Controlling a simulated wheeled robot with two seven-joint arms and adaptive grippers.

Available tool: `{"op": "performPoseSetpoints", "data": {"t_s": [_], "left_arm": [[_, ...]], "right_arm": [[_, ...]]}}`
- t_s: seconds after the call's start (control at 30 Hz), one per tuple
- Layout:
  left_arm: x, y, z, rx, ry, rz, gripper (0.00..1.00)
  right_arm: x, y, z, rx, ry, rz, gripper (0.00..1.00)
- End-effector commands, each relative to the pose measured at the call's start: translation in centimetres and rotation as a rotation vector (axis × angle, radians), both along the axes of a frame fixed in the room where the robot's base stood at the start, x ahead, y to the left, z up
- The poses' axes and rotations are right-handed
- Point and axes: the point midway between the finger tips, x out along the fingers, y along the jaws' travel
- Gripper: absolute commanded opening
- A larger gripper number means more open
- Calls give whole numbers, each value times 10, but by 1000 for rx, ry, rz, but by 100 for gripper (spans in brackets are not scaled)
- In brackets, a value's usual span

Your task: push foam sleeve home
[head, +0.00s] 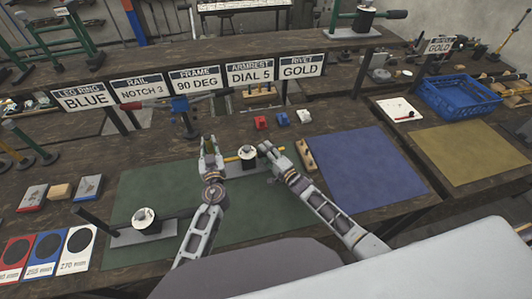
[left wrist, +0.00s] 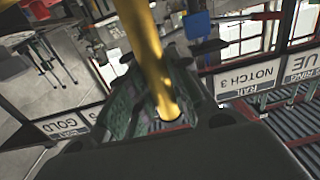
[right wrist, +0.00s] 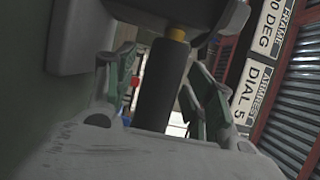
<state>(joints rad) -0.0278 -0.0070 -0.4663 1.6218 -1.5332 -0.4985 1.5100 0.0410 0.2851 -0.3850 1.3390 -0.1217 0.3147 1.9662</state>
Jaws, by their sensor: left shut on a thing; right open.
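A yellow tube (head: 232,158) runs between my grippers, at the press with a white-topped post (head: 247,153). My left gripper (head: 210,146) is shut on the tube, which also fills the middle of the left wrist view (left wrist: 150,62). The dark foam sleeve (right wrist: 164,88) lies between the fingers of my right gripper (right wrist: 165,95) in the right wrist view, with a short yellow stretch showing beyond its far end. My right gripper (head: 266,150) is open around the sleeve. I cannot tell whether its fingers touch the sleeve. The press partly hides the tube in the head view.
A second press (head: 144,217) stands on the green mat (head: 150,185) at the front left. A wooden block with holes (head: 305,155) stands just right of my right gripper. The blue mat (head: 360,168) is clear. Sign plates (head: 200,80) stand behind.

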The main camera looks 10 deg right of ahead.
Motion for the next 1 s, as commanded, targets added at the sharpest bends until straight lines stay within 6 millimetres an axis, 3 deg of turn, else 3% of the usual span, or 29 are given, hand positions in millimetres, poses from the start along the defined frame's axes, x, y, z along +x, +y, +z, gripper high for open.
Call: {"op": "performPoseSetpoints", "data": {"t_s": [0.37,1.0], "left_arm": [[1,2,0,1,-1,3,0],[1,2,0,1,-1,4,0]], "right_arm": [[-14,-7,-1,0,1,-1,54],[-68,-31,-1,-1,2,0,54]]}}
